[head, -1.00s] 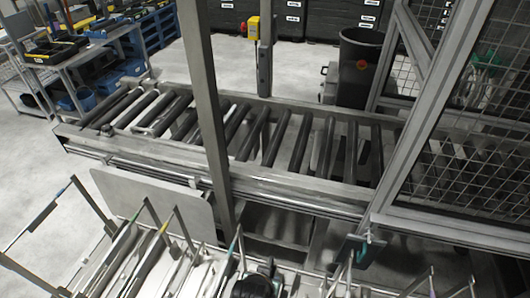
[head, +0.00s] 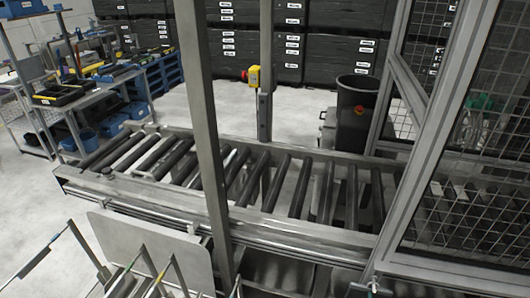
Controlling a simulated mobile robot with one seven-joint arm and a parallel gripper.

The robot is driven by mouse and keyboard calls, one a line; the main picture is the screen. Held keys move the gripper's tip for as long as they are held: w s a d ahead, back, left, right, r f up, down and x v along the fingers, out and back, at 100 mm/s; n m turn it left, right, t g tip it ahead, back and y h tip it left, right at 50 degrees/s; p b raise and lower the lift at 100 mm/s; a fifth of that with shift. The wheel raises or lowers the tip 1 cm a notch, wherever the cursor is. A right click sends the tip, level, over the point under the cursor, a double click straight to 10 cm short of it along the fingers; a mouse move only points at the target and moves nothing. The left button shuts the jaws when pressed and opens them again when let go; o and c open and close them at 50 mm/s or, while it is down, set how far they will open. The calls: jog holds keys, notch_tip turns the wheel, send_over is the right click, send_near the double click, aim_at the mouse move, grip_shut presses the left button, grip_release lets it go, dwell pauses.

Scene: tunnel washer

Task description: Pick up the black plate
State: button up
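I cannot make out a black plate in the head view. My gripper is not in view. The lower foreground shows only the tops of a rack (head: 147,262) with thin upright metal arms, cut off by the bottom edge. A flat grey panel (head: 150,250) stands upright beside these arms, in front of the conveyor.
A roller conveyor (head: 290,228) crosses the middle, with a metal post (head: 203,130) in front. A mesh cage (head: 470,150) closes off the right. A black bin (head: 356,112) stands behind. Shelving with trays (head: 75,92) is at left. Grey floor (head: 215,95) lies open behind the conveyor.

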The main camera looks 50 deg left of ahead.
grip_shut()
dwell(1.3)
